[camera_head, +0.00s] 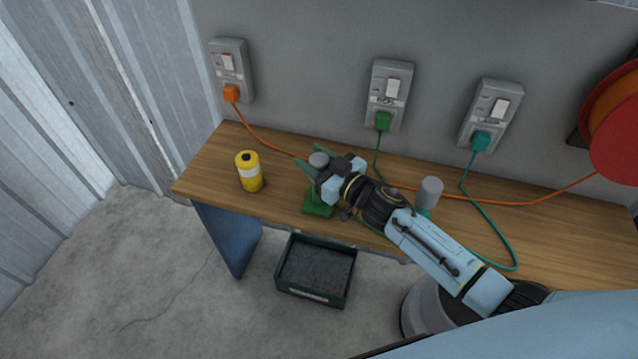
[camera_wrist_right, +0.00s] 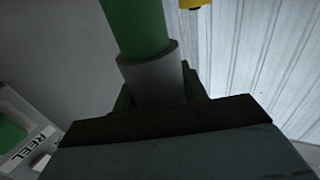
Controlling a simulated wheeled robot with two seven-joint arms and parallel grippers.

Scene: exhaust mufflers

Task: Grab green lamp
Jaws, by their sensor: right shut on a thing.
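The green lamp shows in the right wrist view as a green cylinder (camera_wrist_right: 138,25) with a grey collar (camera_wrist_right: 150,75). My right gripper (camera_wrist_right: 157,92) is shut around the grey part. In the head view, the right gripper (camera_head: 315,165) is above the bench, with the lamp's round grey end (camera_head: 318,159) between its fingers. A green block-like part (camera_head: 318,207) shows just below the gripper on the bench. The gripper hides most of the lamp, so I cannot tell whether it touches the bench. My left gripper is not in view.
The wooden bench (camera_head: 220,165) carries a yellow canister (camera_head: 249,172) at left and a teal lamp with grey top (camera_head: 430,190) beside my right arm. Orange, green and teal cables run to wall sockets. A dark green crate (camera_head: 316,297) stands on the floor. A red reel (camera_head: 615,130) is at right.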

